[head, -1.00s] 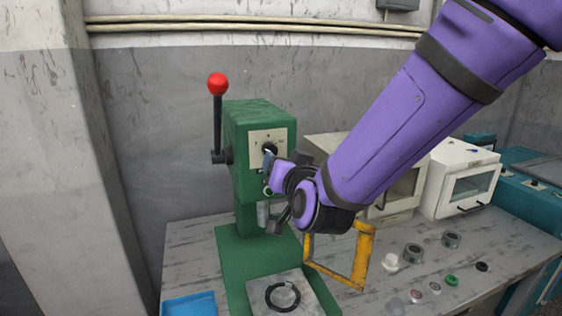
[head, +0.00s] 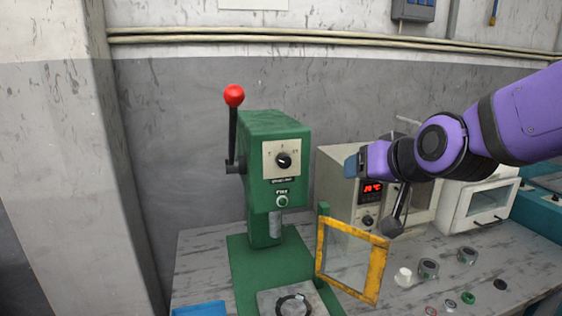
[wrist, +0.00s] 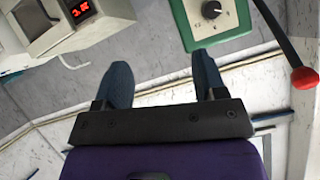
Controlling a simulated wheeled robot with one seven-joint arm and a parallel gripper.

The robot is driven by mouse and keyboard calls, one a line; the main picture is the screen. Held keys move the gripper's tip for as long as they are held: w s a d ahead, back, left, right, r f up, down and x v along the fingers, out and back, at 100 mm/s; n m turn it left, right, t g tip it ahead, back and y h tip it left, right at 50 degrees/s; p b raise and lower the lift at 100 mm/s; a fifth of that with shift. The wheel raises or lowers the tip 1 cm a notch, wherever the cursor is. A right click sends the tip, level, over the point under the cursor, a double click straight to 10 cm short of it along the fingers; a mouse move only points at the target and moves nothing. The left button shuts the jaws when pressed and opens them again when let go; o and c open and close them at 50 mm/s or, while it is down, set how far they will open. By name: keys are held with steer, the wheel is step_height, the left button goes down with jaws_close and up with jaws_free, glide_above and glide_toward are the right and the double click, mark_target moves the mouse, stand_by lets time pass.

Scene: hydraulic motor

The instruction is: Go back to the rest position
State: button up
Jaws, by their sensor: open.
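My purple arm comes in from the right in the head view, and my gripper (head: 356,163) is at its left end, right of the green press (head: 262,200). In the wrist view my gripper (wrist: 160,84) shows two blue-grey fingers spread apart with nothing between them. Beyond them are the wall, part of the press's green head (wrist: 206,44) and a beige box with a red display (wrist: 75,22). My gripper touches nothing that I can see.
The press has a red-knobbed lever (head: 234,96) and an open yellow-framed guard (head: 377,272). A white oven-like box (head: 458,208), small rings and caps stand on the bench (head: 435,293). A blue tray (head: 200,309) is at the front left.

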steer(key=s+d+g+h, duration=0.3)
steer(key=s+d+g, duration=0.3)
steer(key=s+d, duration=0.8)
steer(key=s, duration=0.4)
steer(key=shift+s+d+r+m+h, duration=0.2)
steer(key=shift+s+m+h, duration=0.1)
steer(key=shift+m+h, duration=0.1)
